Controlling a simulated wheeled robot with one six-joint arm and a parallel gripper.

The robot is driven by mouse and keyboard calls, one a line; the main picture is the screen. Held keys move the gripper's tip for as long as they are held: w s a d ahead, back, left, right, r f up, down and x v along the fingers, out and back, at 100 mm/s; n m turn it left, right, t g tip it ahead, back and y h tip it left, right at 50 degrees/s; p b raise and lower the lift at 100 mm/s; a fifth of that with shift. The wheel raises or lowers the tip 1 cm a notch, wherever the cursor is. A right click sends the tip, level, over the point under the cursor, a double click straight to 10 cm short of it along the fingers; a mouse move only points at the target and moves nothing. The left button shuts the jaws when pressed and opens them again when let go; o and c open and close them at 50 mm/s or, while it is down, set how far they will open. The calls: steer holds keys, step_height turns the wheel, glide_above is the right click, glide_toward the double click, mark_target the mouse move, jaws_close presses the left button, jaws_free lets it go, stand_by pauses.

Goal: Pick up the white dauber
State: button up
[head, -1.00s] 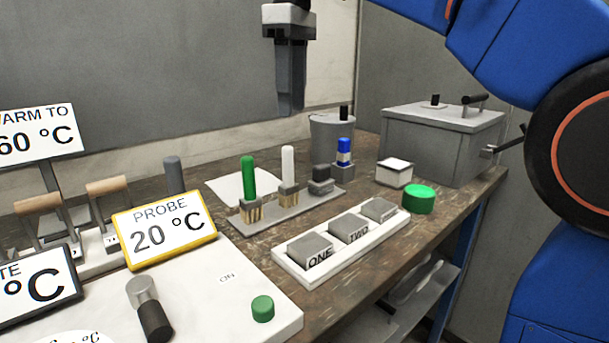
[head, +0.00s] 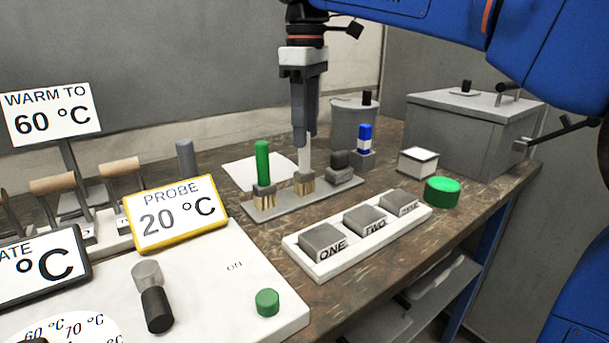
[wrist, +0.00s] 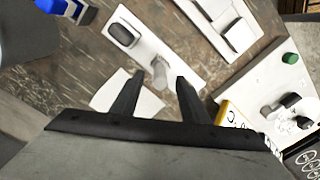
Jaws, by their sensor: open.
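The white dauber (head: 304,160) stands upright in a bristled holder on a grey rack (head: 264,211), between a green dauber (head: 262,163) and a dark grey block (head: 341,167). In the head view my gripper (head: 304,140) points down, with its fingertips at the dauber's upper part and hiding its top. In the wrist view the white dauber (wrist: 161,72) shows between and just beyond the two fingers (wrist: 157,80), which are apart. Whether they touch it cannot be told.
A blue-and-white bottle (head: 365,140) and a grey pot (head: 350,125) stand behind to the right. A white strip with labelled grey blocks (head: 322,243) lies in front. A green round lid (head: 442,190), small box (head: 417,163) and large grey box (head: 470,130) are at the right.

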mark_target(305, 171)
steer(key=shift+f, duration=3.25)
steer(key=c, duration=0.7)
